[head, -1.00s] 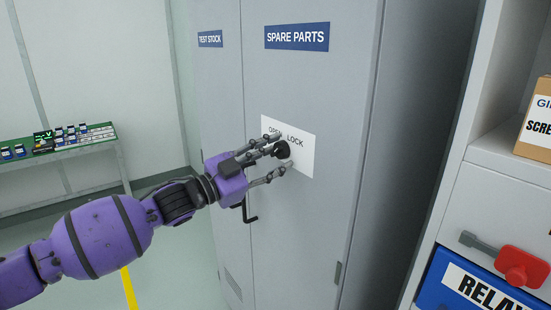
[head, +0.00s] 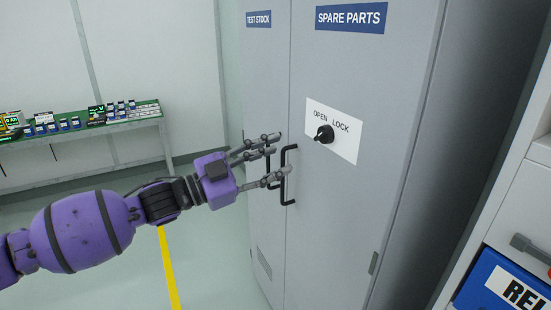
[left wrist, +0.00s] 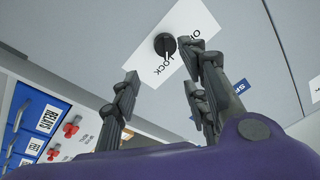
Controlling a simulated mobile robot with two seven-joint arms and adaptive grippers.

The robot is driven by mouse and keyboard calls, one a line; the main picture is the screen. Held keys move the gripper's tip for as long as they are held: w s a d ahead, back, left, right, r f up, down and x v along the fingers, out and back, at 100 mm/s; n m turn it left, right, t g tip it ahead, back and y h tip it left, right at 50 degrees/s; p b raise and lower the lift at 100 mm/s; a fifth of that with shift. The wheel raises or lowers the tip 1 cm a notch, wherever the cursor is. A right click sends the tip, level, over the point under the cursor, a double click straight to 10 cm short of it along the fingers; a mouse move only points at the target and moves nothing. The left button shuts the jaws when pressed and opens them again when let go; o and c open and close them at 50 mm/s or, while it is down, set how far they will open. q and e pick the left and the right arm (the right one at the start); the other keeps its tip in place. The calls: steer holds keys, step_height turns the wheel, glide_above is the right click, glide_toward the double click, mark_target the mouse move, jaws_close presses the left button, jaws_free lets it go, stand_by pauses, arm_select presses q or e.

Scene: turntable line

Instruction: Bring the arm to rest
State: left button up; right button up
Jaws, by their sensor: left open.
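My left gripper (head: 268,161) is open and empty in the head view. It is in front of the grey cabinet (head: 350,210), to the left of and below the black knob (head: 324,133). The knob sits on a white plate (head: 345,146) marked OPEN and LOCK. In the left wrist view the knob (left wrist: 165,44) shows beyond the spread fingers, apart from them. The fingers overlap the black door handle (head: 290,185) in the head view; I cannot tell whether they touch it. My right gripper is not in view.
A green-topped bench (head: 80,125) with several small devices stands at the back left. A blue bin (head: 500,283) and white shelving (head: 520,190) are at the right. The floor at lower left, with a yellow line (head: 169,270), is clear.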

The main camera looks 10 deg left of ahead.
arm_select(q)
steer(key=shift+w, duration=0.1)
steer(key=s+a+f+n+t+y+p, duration=0.1)
steer(key=s+f+n+y, duration=0.2)
steer(key=f, duration=0.6)
steer(key=s+a+f+n+y, duration=0.1)
steer(key=s+f+n+y, duration=0.15)
steer(key=f, duration=0.65)
steer(key=s+a+f+n+t+y+p, duration=0.1)
steer(key=s+f+n+y, duration=0.25)
steer(key=f, duration=0.55)
steer(key=s+a+f+n+g+y, duration=0.1)
steer(key=s+a+f+n+y, duration=0.1)
steer(key=s+f, duration=0.5)
steer(key=s+a+f+n+g+y+p, duration=0.1)
steer(key=s+f, duration=0.6)
steer(key=s, duration=0.7)
steer(key=s+a+f+n+g+y, duration=0.3)
steer(key=s+f, duration=0.4)
steer(key=s, duration=0.4)
steer(key=shift+s+a+f+n+y+p, duration=0.35)
steer(key=shift+a+n, duration=0.2)
steer(key=shift+n, duration=0.65)
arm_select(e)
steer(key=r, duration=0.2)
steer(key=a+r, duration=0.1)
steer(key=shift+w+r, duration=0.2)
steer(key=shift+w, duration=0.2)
arm_select(q)
steer(key=shift+r, duration=0.1)
